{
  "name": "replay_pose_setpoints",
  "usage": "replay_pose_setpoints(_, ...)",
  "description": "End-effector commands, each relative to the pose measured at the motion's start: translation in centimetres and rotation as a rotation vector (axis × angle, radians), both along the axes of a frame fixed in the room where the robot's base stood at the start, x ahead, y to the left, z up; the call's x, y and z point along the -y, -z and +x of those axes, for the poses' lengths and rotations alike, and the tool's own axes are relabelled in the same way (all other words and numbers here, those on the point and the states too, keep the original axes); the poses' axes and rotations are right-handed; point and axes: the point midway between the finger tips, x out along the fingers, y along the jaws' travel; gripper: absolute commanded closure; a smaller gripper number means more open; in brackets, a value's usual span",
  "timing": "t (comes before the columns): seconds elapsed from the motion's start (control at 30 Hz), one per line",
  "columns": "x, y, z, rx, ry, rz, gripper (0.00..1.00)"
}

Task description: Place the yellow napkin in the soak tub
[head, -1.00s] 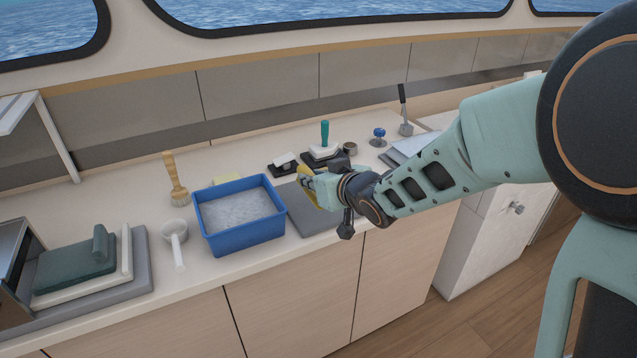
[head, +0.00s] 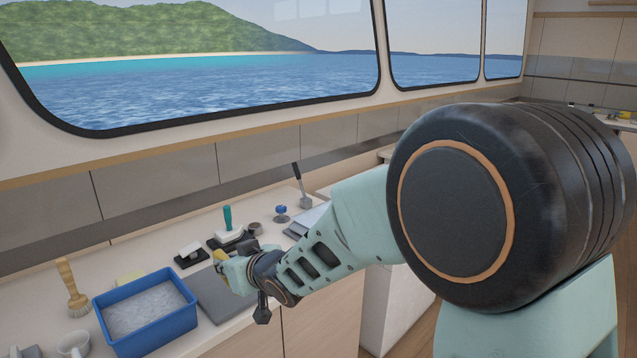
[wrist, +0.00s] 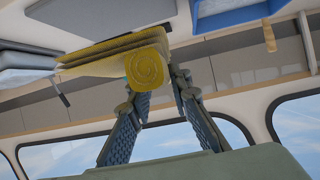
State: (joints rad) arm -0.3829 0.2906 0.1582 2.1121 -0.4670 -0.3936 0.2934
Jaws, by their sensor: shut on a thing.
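The yellow napkin (wrist: 146,70), folded with a rolled end, is between the two fingers of my gripper (wrist: 160,105) in the wrist view. My gripper is shut on it. In the head view my gripper (head: 226,263) is above the grey mat, right of the tub, and only a bit of the yellow napkin (head: 219,256) shows. The soak tub (head: 155,332) is a blue rectangular basin with pale, watery contents, on the counter at lower left. The blue tub also shows at the upper right of the wrist view (wrist: 235,17). The napkin is outside the tub.
A grey mat (head: 207,296) lies right of the tub. A wooden-handled brush (head: 72,288) and a white cup (head: 73,345) stand to its left. A yellow item (head: 130,277) lies behind it. A teal-handled tool (head: 228,222) and a black tray (head: 190,257) are farther back.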

Motion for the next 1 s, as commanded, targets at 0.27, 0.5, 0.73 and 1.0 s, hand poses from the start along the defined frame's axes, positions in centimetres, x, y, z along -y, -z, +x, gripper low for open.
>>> replay_pose_setpoints(0.27,14.7,-3.4,5.0,0.000,0.304,-0.013,1.00)
replay_pose_setpoints(0.5,27.7,-6.2,6.3,0.003,0.570,-0.005,1.00)
replay_pose_setpoints(0.73,35.0,-7.4,5.7,0.005,0.721,0.004,1.00)
replay_pose_setpoints(1.0,36.6,-6.9,5.4,0.003,0.755,0.005,1.00)
